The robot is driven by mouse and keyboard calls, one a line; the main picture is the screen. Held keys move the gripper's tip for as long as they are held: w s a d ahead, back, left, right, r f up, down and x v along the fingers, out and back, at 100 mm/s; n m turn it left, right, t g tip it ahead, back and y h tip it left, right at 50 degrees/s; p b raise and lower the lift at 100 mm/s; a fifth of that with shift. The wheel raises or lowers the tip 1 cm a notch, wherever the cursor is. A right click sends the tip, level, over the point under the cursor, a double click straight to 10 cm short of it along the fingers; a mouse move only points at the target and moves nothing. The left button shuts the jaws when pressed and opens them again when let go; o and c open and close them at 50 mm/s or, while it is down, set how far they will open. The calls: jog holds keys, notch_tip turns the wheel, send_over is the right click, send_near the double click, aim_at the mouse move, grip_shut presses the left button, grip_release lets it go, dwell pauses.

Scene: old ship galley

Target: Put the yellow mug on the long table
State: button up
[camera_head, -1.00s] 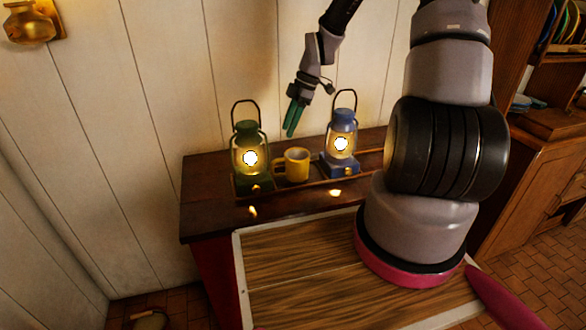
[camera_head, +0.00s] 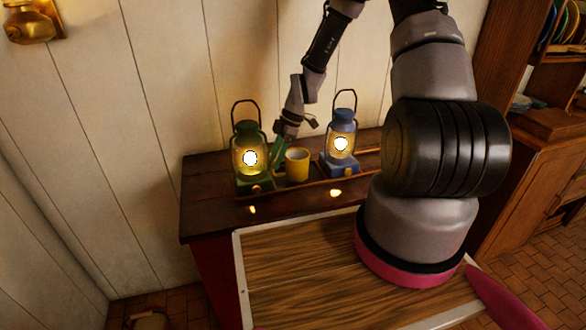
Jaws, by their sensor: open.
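The yellow mug (camera_head: 298,165) stands upright on a dark wooden cabinet top (camera_head: 207,212), between a green lantern (camera_head: 249,155) on its left and a blue lantern (camera_head: 341,145) on its right. My gripper (camera_head: 277,152) points down, with its green fingers at the mug's left side, near the handle. The fingers are open. The handle is largely hidden by the fingers, and I cannot tell whether they touch it. I cannot make out a long table in this view.
Both lanterns are lit and stand close to the mug, leaving narrow gaps. A pale wood-panelled wall (camera_head: 180,90) rises behind the cabinet. A wooden dresser (camera_head: 550,160) with plates stands at the right. A brass wall lamp (camera_head: 30,28) hangs at upper left.

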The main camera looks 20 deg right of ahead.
grip_shut()
dwell(1.4)
